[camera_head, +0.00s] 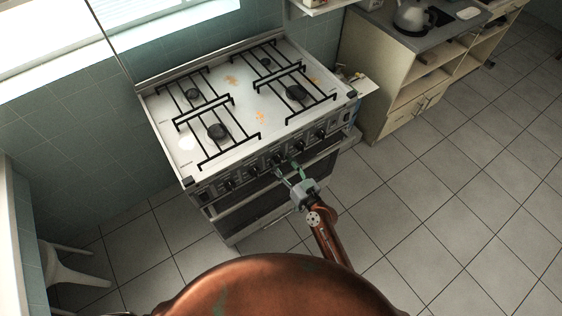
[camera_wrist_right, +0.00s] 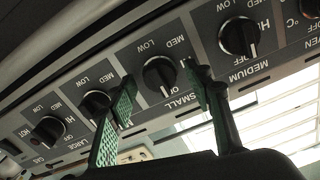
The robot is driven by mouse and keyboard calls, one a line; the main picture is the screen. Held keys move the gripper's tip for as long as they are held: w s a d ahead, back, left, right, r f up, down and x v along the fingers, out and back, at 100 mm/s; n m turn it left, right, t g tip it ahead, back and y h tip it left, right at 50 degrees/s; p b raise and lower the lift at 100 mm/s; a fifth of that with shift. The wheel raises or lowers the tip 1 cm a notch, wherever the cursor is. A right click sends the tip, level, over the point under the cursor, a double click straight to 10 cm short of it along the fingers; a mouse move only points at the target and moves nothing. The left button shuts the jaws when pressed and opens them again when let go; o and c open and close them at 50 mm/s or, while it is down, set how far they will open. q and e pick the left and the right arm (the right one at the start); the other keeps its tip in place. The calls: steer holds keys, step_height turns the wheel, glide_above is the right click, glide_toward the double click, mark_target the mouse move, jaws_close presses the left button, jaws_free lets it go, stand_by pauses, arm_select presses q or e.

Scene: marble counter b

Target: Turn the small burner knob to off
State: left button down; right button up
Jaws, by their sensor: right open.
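The small burner knob (camera_wrist_right: 159,75) is round and black, on the stove's dark front panel above the SMALL label in the right wrist view. A pale pointer mark shows at its lower edge, near partly hidden lettering; I cannot tell its exact setting. My right gripper (camera_head: 289,171) is in front of the stove's knob row. In the wrist view its green fingers (camera_wrist_right: 166,98) are open, one on either side of the small knob. I cannot tell whether they touch it. My left gripper is not in view.
The medium knob (camera_wrist_right: 240,37) is right of the small one, and the large knob (camera_wrist_right: 95,103) is left, partly behind a finger. The white stove top (camera_head: 240,98) carries black grates. A cabinet (camera_head: 408,92) stands at the right. The tiled floor (camera_head: 430,190) is clear.

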steer(key=n, duration=0.2)
steer(key=shift+n, duration=0.3)
steer(key=shift+s+d, duration=0.1)
steer(key=v, duration=0.6)
steer(key=shift+s+d+p, duration=0.25)
steer(key=shift+s+p, duration=0.05)
steer(key=v, duration=1.2)
